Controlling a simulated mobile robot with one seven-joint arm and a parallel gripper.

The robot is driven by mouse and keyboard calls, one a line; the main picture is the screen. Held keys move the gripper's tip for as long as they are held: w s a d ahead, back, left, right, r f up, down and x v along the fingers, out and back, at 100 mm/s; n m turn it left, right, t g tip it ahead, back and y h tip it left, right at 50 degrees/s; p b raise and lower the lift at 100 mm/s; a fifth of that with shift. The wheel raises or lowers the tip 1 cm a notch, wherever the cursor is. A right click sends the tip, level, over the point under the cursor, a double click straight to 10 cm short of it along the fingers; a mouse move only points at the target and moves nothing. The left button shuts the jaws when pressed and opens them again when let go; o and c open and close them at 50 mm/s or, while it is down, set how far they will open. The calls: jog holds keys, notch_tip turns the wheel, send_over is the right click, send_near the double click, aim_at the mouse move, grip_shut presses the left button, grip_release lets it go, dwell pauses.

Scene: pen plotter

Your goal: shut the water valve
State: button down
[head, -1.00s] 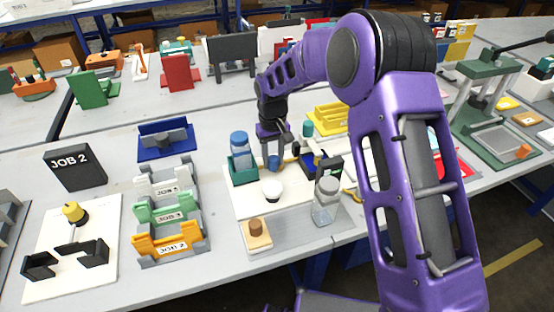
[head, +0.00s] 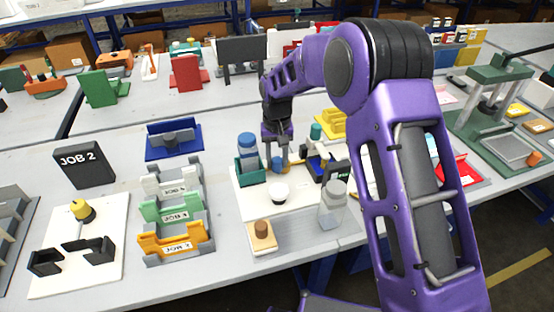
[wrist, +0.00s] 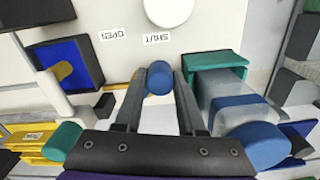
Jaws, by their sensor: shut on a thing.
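The valve's blue round knob (wrist: 158,78) stands between my gripper's fingertips in the wrist view. My gripper (wrist: 158,82) is shut on it, one finger on each side. The white board carries an OPEN label (wrist: 112,34) and a SHUT label (wrist: 158,39), both upside down in this view. The knob is closest to the SHUT label. In the head view my gripper (head: 279,162) points down at the blue knob (head: 277,164), behind a white round cup (head: 279,193). The valve body under the knob is mostly hidden by the fingers.
A blue-capped bottle (head: 247,145) in a green holder (wrist: 215,59) stands close to the fingers. A dark box with a blue inside (wrist: 68,65) is on the other side. A clear bottle (head: 332,205) and a block with a brown peg (head: 262,232) stand in front.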

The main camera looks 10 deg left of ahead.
jog(key=c, duration=0.5)
grip_release()
